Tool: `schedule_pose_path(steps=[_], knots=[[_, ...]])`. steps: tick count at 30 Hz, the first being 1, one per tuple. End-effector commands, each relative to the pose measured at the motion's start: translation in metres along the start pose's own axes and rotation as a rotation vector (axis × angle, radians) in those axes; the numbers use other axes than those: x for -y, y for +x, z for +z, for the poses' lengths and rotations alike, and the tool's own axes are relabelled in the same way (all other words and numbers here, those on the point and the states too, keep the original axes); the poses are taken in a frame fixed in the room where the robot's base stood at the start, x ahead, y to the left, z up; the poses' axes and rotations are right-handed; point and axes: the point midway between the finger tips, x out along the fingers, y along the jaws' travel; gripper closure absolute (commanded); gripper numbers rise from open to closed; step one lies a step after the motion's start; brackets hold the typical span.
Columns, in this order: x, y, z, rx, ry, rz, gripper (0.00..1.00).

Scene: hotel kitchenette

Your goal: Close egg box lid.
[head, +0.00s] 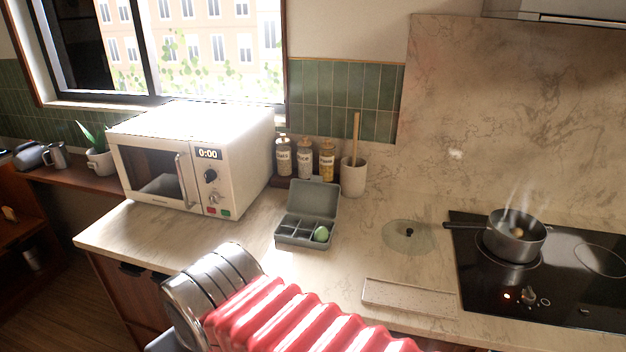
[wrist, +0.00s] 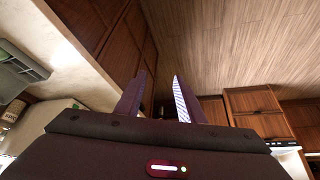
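The grey egg box (head: 301,236) stands on the counter to the right of the microwave. Its lid (head: 317,199) is open, tilted up at the back. A pale green egg (head: 321,234) lies in the front right compartment; the other compartments look empty. In the wrist view a grey compartmented box, apparently the egg box (wrist: 25,62), shows at the left edge, partly cut off. My gripper (wrist: 159,75) is open and empty, its two fingers apart, well away from the box. My gripper itself is hidden in the head view.
The white microwave (head: 190,155) and several bottles (head: 305,160) stand behind the box. A utensil holder (head: 354,178), glass lid (head: 409,238) and light tray (head: 408,297) are to the right. A steaming pot (head: 514,240) sits on the cooktop (head: 560,290). Counter in front is mostly clear.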

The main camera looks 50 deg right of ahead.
Motion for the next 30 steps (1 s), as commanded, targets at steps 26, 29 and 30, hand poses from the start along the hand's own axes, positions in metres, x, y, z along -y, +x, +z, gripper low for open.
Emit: schedule_pose_path(steps=[26,29,30], knots=[[-0.081,0.034,-0.108,0.165,0.752,-0.230,0.64],[-0.104,0.041,-0.124,0.166,0.861,-0.274,0.64],[-0.114,0.043,-0.130,0.164,0.904,-0.292,0.64]])
